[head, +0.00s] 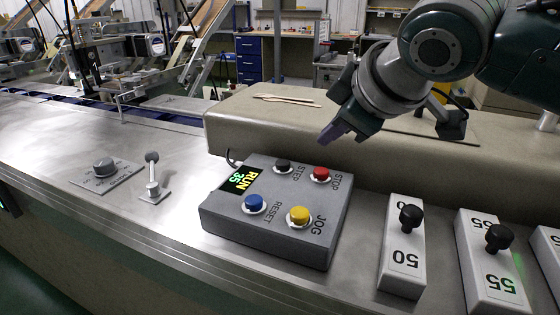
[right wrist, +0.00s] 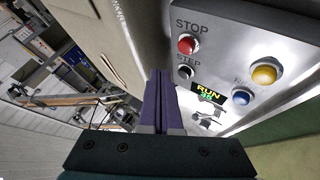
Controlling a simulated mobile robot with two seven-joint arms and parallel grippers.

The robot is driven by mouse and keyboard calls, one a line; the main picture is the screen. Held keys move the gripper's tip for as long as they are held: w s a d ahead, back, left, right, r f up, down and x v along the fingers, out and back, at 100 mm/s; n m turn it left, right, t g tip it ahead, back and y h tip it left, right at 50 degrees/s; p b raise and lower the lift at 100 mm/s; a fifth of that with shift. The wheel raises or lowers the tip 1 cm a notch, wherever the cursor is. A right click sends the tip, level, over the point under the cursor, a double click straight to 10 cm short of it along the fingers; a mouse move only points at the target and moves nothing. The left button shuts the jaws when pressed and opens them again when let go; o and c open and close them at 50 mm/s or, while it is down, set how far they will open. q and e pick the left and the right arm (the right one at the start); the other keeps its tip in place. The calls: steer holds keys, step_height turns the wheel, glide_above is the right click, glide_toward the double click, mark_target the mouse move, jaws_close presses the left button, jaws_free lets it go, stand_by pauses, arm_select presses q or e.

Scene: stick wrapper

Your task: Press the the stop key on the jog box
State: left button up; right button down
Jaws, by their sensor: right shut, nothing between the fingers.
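The grey jog box (head: 275,228) sits on the steel counter with a lit display reading RUN 35. Its red stop key (head: 321,174) is at the upper right, labelled STOP. A black STEP key (head: 283,166), a blue RESET key (head: 254,203) and a yellow JOG key (head: 299,215) share the top face. My right gripper (head: 332,134) is shut and empty, above and behind the red key and apart from it. In the right wrist view the red key (right wrist: 187,44) lies beyond the purple fingertips (right wrist: 160,75), a little to their right. My left gripper is not in view.
A beige raised ledge (head: 270,125) runs behind the box, with wooden sticks (head: 287,99) on it. White blocks with black knobs, marked 50 (head: 403,255) and 55 (head: 490,270), stand to the right. A small lever (head: 153,178) and a knob plate (head: 105,172) are at left.

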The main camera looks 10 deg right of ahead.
mark_target(326, 182)
step_height(326, 182, down, 3)
steer(key=shift+r, duration=0.1)
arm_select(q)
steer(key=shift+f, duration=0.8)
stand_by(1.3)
arm_select(e)
steer(key=shift+f, duration=0.45)
arm_select(q)
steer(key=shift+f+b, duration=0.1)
steer(key=shift+b, duration=0.2)
arm_select(e)
steer(key=shift+f, duration=0.5)
stand_by(0.4)
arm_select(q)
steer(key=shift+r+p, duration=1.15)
arm_select(e)
steer(key=shift+r, duration=0.9)
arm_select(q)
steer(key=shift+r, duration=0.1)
arm_select(e)
steer(key=shift+r, duration=0.1)
